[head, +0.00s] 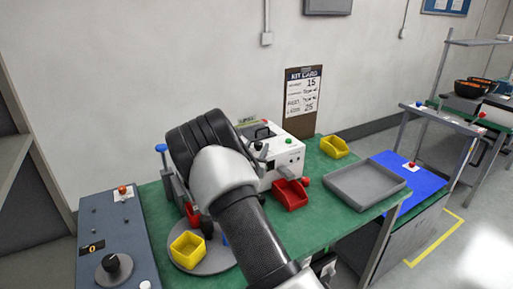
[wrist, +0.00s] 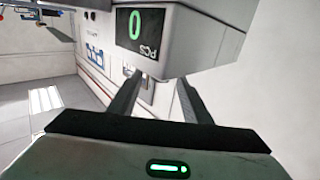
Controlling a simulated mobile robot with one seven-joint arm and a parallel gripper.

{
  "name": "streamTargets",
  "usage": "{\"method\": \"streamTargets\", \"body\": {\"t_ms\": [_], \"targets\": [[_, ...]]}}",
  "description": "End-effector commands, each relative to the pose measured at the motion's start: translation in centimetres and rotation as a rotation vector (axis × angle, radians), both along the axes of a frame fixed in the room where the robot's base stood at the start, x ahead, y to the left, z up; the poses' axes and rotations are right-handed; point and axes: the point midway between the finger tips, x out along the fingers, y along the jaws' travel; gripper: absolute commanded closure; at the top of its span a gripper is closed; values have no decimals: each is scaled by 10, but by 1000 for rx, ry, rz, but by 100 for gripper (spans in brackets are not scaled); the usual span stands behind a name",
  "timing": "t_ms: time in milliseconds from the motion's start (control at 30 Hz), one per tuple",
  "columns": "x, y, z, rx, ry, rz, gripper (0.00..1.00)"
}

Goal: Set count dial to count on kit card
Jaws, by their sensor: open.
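The kit card (head: 304,92) stands upright at the back of the green bench in the head view; I can read 15 on an upper line and 25 on the bottom line, but the small labels are blurred. In the wrist view a green 0 and PCS show on a dark display (wrist: 150,34) on a grey housing. A dark dial knob (head: 114,267) sits on the blue-grey panel at lower left, near a small display (head: 91,248) reading 0. My gripper (wrist: 160,78) is open, fingers just below the display housing; my arm hides it in the head view.
The white machine (head: 285,155) stands behind my arm. A red bin (head: 290,194), yellow bins (head: 187,250) (head: 334,147) and a grey tray (head: 365,187) are on the bench. A blue mat (head: 416,174) lies right of the tray.

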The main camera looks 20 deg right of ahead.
Motion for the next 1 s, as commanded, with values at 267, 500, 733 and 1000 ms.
{"method": "streamTargets", "body": {"t_ms": [267,500,733,1000], "targets": [[5,-3,0,0,0,0,56],[5,-3,0,0,0,0,81],[4,-3,0,1,-1,3,96],[2,-7,-4,1,-1,75,96]]}}
